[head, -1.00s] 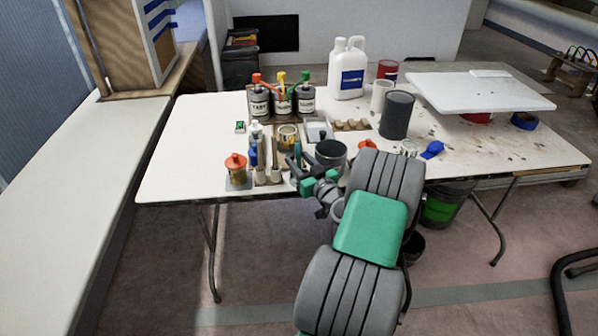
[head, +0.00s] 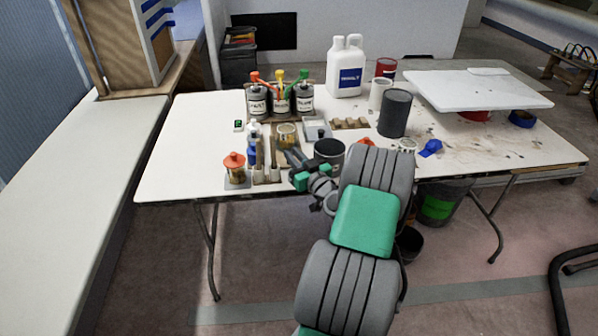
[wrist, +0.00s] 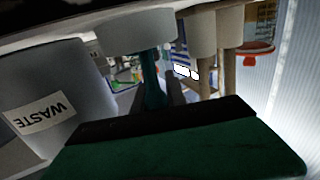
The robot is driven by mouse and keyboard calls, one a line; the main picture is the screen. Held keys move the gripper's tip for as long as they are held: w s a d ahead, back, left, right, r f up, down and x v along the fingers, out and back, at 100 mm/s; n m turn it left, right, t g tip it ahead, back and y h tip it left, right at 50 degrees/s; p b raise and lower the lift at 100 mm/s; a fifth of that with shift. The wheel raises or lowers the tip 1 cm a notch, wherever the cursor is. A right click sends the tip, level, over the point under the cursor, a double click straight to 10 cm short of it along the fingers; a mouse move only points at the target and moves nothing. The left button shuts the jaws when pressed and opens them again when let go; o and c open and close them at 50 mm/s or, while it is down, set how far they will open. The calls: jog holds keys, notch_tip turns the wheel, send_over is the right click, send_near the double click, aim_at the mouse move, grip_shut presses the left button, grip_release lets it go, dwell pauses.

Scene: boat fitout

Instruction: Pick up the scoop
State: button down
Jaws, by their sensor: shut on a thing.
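The scoop shows as a teal handle (wrist: 152,82) in the wrist view, which is upside down. The handle runs into a pale round holder (wrist: 135,28), and its scooping end is not visible. My gripper (head: 293,159) is at the table's front edge in the head view, left of the dark waste pot (head: 329,152). In the wrist view my gripper's dark fingers (wrist: 158,98) are on both sides of the teal handle, shut on it. In the head view the gripper hides the scoop.
Wooden-handled tools (wrist: 203,75) stand in holders close beside the handle. The waste pot (wrist: 55,95) is close on the other side. An orange-lidded jar (head: 235,168), a metal tin (head: 286,136) and labelled cans (head: 281,100) crowd the table. The table's left part (head: 185,145) is clear.

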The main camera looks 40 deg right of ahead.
jog(key=shift+r, duration=0.1)
dwell(0.3)
jog(key=shift+r, duration=0.2)
jog(key=s+r, duration=0.1)
jog(key=r, duration=0.2)
jog(key=s+a+r, duration=0.1)
jog(key=s+r, duration=0.1)
jog(key=r, duration=0.1)
jog(key=s+r, duration=0.2)
jog(key=r, duration=0.1)
jog(key=shift+s+a+r+p, duration=0.1)
jog(key=shift+a+p, duration=0.15)
jog(key=shift+p, duration=0.1)
jog(key=s+a+r, duration=0.3)
jog(key=s, duration=0.5)
jog(key=shift+r, duration=0.15)
